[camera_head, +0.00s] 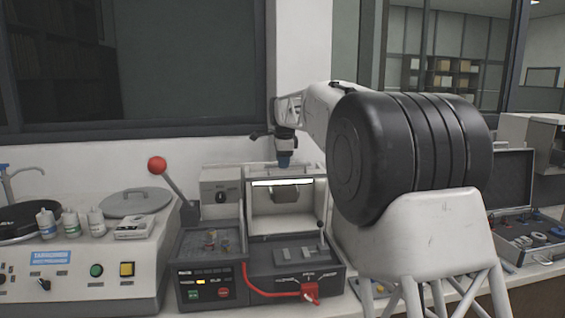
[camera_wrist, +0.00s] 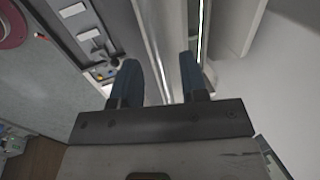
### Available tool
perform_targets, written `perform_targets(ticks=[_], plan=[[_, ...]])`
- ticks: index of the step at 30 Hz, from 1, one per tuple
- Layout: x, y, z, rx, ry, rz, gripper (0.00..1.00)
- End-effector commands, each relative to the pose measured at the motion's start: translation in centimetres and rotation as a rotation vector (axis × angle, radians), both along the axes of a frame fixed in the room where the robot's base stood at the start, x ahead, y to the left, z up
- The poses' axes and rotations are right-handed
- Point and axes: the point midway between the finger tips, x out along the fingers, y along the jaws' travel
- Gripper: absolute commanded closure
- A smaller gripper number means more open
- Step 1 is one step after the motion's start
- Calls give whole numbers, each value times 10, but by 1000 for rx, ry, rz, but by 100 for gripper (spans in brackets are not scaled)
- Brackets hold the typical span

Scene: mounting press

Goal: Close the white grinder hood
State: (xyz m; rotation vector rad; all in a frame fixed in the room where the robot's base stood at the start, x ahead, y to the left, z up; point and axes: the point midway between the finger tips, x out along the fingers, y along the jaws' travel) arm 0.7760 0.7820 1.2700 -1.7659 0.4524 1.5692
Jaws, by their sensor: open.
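The white grinder hood (camera_head: 309,171) stands raised at the top of the grinder (camera_head: 292,258), in the middle of the head view. The chamber below it is open to the front, with a light strip and a dark block inside. My gripper (camera_head: 285,162) points down at the hood's upper edge, near its middle. In the wrist view, the blue fingers of my gripper (camera_wrist: 163,82) are apart. A long pale edge (camera_wrist: 155,40), seemingly of the hood, runs between them. I cannot tell whether either finger touches it.
A lever with a red knob (camera_head: 157,165) rises left of the grinder. A red handle (camera_head: 310,291) is at its front. A polishing machine with bottles (camera_head: 70,222) stands at the left. An open case (camera_head: 527,235) lies at the right. The wall is close behind.

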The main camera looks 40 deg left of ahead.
Motion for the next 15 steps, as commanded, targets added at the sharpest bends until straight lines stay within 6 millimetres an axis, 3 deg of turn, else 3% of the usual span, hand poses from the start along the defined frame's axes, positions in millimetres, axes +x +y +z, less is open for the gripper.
perform_targets(ticks=[13,15], plan=[[1,1,-8,0,0,0,60],[1,1,-8,0,0,0,69]])
